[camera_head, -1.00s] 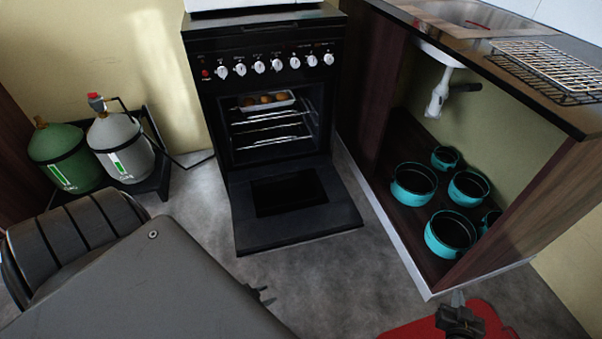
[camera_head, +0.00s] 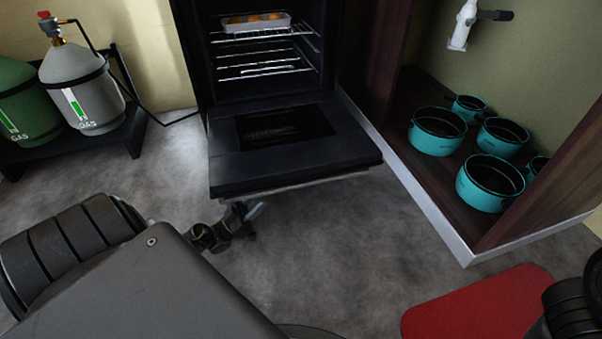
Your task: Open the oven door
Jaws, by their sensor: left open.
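The oven door (camera_head: 300,171) is folded down, about level, in front of the black oven (camera_head: 194,60). A light handle bar (camera_head: 305,187) runs along the door's front edge. Inside the oven, a tray of brown food (camera_head: 256,24) sits on the upper wire rack (camera_head: 262,72). My left gripper (camera_head: 252,222) is open and empty, just in front of and below the door's near edge, toward its left side. It appears apart from the handle. My right gripper is out of view; only part of that arm shows at the lower right.
Grey and green gas bottles (camera_head: 82,88) stand in a dark rack at the left. A low cupboard (camera_head: 440,215) with several teal pots (camera_head: 488,190) stands close on the right. A red mat (camera_head: 478,308) lies on the floor. Grey floor (camera_head: 340,250) is clear before the door.

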